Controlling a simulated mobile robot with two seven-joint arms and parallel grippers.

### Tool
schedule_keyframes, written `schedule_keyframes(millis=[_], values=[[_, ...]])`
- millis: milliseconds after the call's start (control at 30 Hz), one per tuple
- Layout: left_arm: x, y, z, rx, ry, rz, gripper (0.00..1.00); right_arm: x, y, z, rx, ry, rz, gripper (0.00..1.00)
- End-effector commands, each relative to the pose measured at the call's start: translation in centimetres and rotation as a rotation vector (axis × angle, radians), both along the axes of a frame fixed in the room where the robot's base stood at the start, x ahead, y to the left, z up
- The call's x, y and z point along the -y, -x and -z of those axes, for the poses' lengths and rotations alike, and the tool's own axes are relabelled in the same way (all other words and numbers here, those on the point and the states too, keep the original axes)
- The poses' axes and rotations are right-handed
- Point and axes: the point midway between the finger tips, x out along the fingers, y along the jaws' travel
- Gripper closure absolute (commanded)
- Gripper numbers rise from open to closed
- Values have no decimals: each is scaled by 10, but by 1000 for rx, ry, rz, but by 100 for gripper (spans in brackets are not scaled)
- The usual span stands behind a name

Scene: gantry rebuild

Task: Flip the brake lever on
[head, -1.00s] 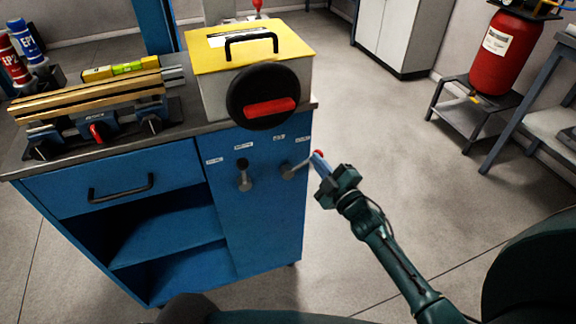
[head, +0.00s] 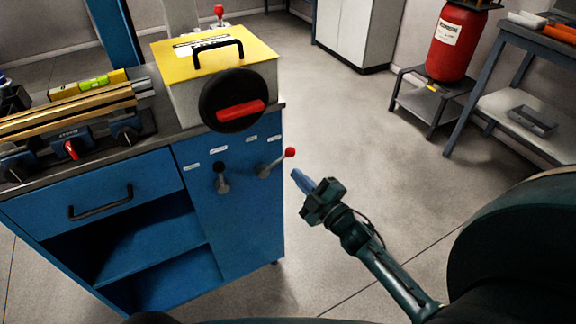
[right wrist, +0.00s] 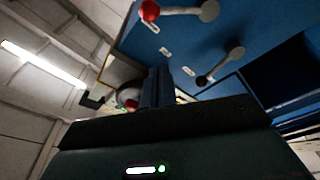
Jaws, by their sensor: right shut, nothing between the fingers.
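Two levers are on the blue cabinet's front panel (head: 240,215). The right lever (head: 275,162) has a red knob and points up and to the right. The right wrist view shows the red-knobbed lever (right wrist: 180,11) and the dark-knobbed lever (right wrist: 222,65) beyond the gripper's fingers (right wrist: 157,88). My left gripper is out of view.
A yellow-topped box (head: 215,55) with a black wheel (head: 234,118) and red grip sits on the cabinet above the levers. A drawer handle (head: 100,203) juts out at left. A red tank (head: 457,45) stands far right. The floor right of the cabinet is clear.

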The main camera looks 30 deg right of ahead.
Motion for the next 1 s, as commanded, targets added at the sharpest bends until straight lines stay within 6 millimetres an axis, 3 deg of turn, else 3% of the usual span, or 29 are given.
schedule_keyframes(millis=[100,300,1000], values=[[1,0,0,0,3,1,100,4,21,3,-1,0,-1,100],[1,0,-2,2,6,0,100,8,37,4,2,1,0,100],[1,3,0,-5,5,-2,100,8,39,4,1,0,0,100]])
